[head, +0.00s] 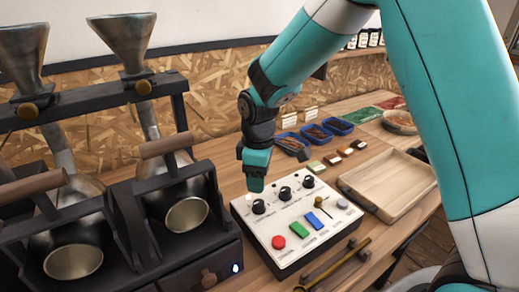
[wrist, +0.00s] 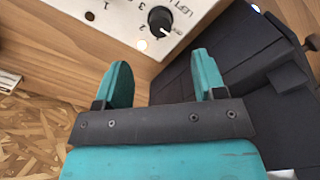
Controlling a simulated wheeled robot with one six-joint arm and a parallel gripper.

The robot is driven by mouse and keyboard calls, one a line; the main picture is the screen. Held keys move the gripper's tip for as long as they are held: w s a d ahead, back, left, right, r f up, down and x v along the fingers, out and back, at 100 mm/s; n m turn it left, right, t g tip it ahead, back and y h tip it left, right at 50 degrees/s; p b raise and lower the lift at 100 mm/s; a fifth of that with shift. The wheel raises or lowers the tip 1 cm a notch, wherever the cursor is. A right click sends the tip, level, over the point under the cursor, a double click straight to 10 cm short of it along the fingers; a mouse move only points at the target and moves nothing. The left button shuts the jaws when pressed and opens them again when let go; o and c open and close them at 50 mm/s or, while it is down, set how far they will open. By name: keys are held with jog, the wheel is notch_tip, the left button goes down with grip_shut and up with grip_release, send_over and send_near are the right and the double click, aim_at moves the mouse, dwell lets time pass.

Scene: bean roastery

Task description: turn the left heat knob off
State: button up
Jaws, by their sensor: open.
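The left heat knob (head: 259,207) is the leftmost of a row of three black knobs on a white control box. In the wrist view the knob (wrist: 160,20) sits at the top, with printed digits and lettering beginning "LEFT" around it. A white mark shows on the knob; its exact setting is hard to read. My gripper (head: 256,188) hangs pointing down, just above and slightly left of this knob in the head view. In the wrist view my gripper (wrist: 160,60) has its two teal fingers wide apart with nothing between them. The knob appears beyond the fingertips, apart from them.
The middle knob (head: 285,193) and right knob (head: 308,182) are close by. The control box (head: 270,262) also carries a red button (head: 279,242), green and blue switches and a small lever. The dark roaster (head: 180,225) stands left. A wooden tray (head: 395,203) lies right.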

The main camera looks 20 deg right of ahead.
notch_tip(320, 180, up, 8)
jog(key=shift+r, duration=0.15)
dwell(0.5)
jog(key=s+a+r+m+y, duration=0.2)
jog(key=s, duration=1)
jog(key=s+a+r+m+y, duration=0.2)
jog(key=s+r, duration=0.1)
jog(key=s, duration=0.8)
jog(key=shift+s+a, duration=0.15)
jog(key=shift+s, duration=0.25)
